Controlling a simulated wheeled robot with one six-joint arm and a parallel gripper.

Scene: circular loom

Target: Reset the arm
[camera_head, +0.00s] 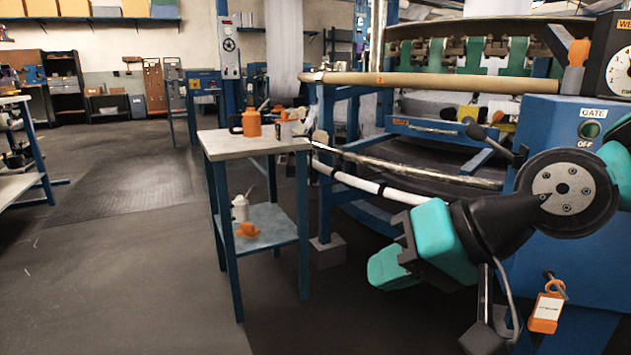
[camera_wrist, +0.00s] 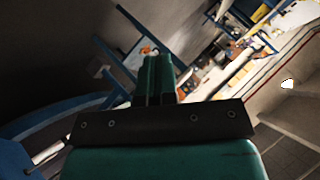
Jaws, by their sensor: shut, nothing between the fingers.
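My arm reaches in from the right edge in the head view, in front of the blue gate cabinet (camera_head: 590,255). My gripper (camera_head: 385,268) is teal and points left and down, apart from the small table and the loom. In the wrist view, my gripper (camera_wrist: 157,75) shows its two teal fingers side by side, closed together with nothing held. The lower part of the cabinet is partly hidden behind my arm.
A small table (camera_head: 222,148) with blue legs stands left of my gripper. An orange bottle (camera_head: 251,124) is on its top. The circular loom (camera_head: 400,82) fills the back right. An orange padlock tag (camera_head: 546,312) hangs on the cabinet. Open floor (camera_head: 120,270) lies at left.

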